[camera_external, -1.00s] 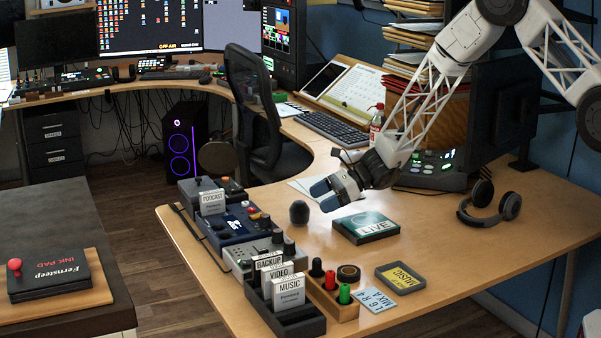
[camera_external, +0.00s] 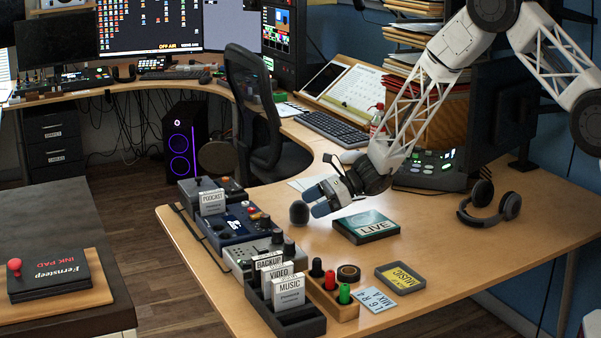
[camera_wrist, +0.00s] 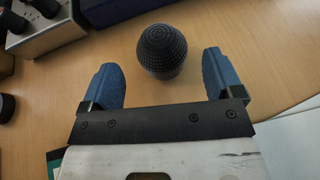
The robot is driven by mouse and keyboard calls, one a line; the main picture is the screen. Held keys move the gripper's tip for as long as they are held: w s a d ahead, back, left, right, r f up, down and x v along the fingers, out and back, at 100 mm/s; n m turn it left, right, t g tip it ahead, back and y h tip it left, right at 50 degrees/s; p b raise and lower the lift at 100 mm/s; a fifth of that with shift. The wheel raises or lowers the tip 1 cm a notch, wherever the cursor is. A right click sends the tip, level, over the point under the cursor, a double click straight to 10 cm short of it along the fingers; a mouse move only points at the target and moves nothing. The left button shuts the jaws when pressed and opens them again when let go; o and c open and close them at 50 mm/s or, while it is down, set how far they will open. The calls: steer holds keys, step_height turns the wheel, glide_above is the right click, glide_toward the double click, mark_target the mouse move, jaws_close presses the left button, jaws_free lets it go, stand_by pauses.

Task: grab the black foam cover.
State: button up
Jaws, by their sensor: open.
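The black foam cover (camera_external: 299,212) is a small dark rounded dome standing on the wooden desk. It stands to the right of the blue mixer and left of the LIVE box. In the wrist view the foam cover (camera_wrist: 161,51) shows a ribbed, textured surface. My gripper (camera_external: 318,200) is beside it on its right, low over the desk. In the wrist view my gripper (camera_wrist: 163,80) is open, with blue fingertips apart. The foam cover lies ahead of the gap between them, around the line of the tips.
The LIVE box (camera_external: 366,227) lies just below and right of my gripper. The blue mixer (camera_external: 232,226) and the grey mixer (camera_external: 262,252) stand left of the foam cover. Headphones (camera_external: 490,204) lie at the right. The desk around the foam cover is clear.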

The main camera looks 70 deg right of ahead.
mark_target(300, 202)
steer(key=shift+w+a, duration=0.1)
stand_by(0.3)
steer(key=shift+x, duration=2.5)
steer(key=shift+f, duration=0.1)
steer(key=shift+c, duration=0.5)
steer(key=c, duration=0.9)
steer(key=shift+r, duration=1.2)
steer(key=shift+s+r, duration=0.35)
steer(key=shift+r, duration=0.25)
steer(key=s+a, duration=0.1)
steer(key=s, duration=0.3)
steer(key=s+a+r, duration=0.1)
steer(key=s+a, duration=0.1)
steer(key=s, duration=0.3)
steer(key=s+a, duration=0.1)
steer(key=s, duration=0.4)
steer(key=shift+s+a+r, duration=0.2)
steer(key=shift+s+a, duration=0.05)
steer(key=shift+a, duration=0.1)
